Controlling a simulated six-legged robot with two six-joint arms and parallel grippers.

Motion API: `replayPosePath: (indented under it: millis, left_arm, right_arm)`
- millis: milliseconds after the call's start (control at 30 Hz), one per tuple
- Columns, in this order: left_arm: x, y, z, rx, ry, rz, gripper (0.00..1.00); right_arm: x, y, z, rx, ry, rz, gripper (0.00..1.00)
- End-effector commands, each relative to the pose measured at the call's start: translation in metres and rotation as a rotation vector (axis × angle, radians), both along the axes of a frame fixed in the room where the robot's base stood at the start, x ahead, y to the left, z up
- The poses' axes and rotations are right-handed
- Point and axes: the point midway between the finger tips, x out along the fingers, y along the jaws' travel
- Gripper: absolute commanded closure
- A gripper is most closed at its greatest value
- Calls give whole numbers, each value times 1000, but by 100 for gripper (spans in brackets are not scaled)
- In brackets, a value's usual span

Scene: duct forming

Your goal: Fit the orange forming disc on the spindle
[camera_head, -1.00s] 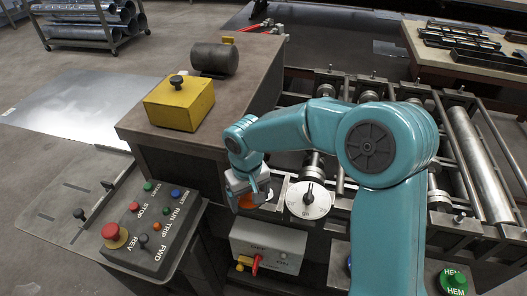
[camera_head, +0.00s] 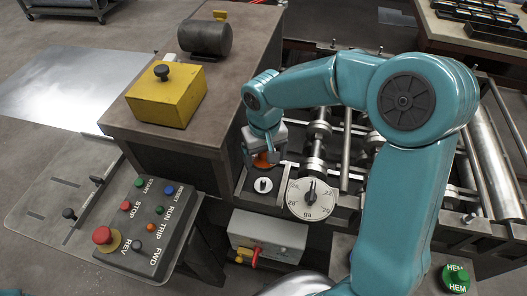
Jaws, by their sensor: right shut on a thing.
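The orange forming disc (camera_head: 266,160) shows as a small orange edge under my right gripper (camera_head: 266,152). The gripper is shut on it, and the jaws hide most of the disc. A pale round hub with a small centre (camera_head: 263,185), which looks like the spindle, stands on a dark plate just in front of the disc. The disc appears apart from this hub; its exact height above the plate is unclear. My left gripper is not in view.
A white graduated dial (camera_head: 312,198) sits right of the hub. Rollers and bars (camera_head: 318,135) lie behind my right arm. A yellow box (camera_head: 167,95) and a dark motor (camera_head: 205,38) stand on the bench at left. A control panel (camera_head: 144,226) is at front left.

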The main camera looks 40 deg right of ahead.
Motion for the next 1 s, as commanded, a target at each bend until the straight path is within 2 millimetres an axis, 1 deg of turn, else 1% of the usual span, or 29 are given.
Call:
replayPosePath:
  millis: [600, 700, 833, 1000]
  left_arm:
    - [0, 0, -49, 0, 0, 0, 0]
    - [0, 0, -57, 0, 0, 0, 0]
    - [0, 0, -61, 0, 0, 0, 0]
    - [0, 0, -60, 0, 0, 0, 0]
  right_arm:
    - [2, 1, -64, 0, 0, 1, 69]
    - [3, 1, -72, 0, 0, 1, 69]
    - [3, 0, -77, 0, -1, 1, 69]
    - [3, 0, -77, 0, -1, 1, 69]
